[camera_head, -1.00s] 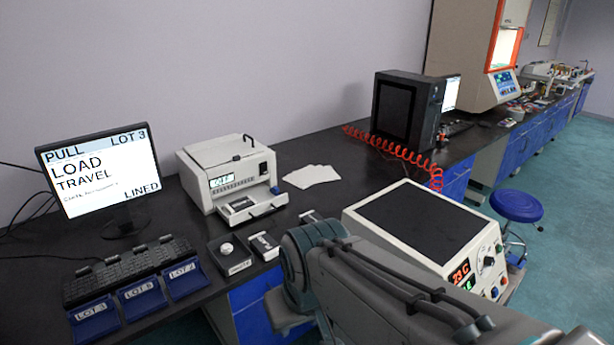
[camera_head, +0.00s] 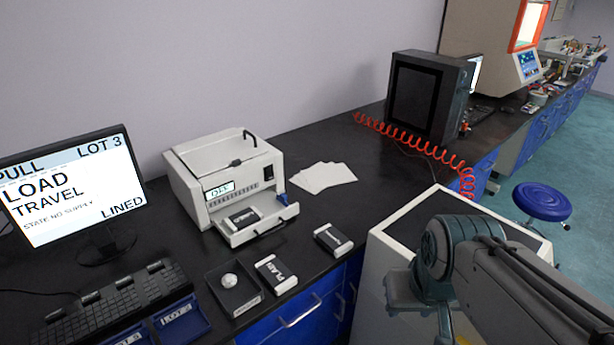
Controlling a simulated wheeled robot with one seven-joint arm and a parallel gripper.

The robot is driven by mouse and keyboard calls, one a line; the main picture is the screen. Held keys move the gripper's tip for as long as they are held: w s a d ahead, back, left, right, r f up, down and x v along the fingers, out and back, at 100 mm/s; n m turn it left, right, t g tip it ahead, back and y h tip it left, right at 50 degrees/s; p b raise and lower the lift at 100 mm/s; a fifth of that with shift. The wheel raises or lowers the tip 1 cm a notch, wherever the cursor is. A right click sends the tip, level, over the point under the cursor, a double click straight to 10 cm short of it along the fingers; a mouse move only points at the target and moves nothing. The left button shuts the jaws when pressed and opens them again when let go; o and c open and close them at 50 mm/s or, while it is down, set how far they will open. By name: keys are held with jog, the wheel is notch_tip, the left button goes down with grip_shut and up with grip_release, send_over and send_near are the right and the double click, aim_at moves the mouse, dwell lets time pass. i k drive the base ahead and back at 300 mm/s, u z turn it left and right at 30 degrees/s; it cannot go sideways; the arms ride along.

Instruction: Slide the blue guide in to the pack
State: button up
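The blue guide (camera_head: 282,200) is a small blue piece at the right end of the instrument's pulled-out white tray (camera_head: 262,233). The pack (camera_head: 242,218) seems to be the dark block with a white label lying on that tray. The guide stands to the right of the pack with a gap of bare tray between them. The white instrument (camera_head: 222,170) has a small lit display. My grey arm comes in from the lower right, well to the right of the tray. No gripper fingers show in this view.
A block marked PLAIN (camera_head: 277,274), another dark block (camera_head: 333,239) and an open black box with a round knob (camera_head: 235,287) lie in front of the tray. A monitor (camera_head: 70,185) and keyboard (camera_head: 110,310) stand left. White sheets (camera_head: 322,177) lie behind right. A red coiled hose (camera_head: 420,145) runs farther right.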

aim_at(283, 198)
jog(key=u, duration=0.35)
jog(key=i, duration=0.8)
jog(key=u, duration=0.7)
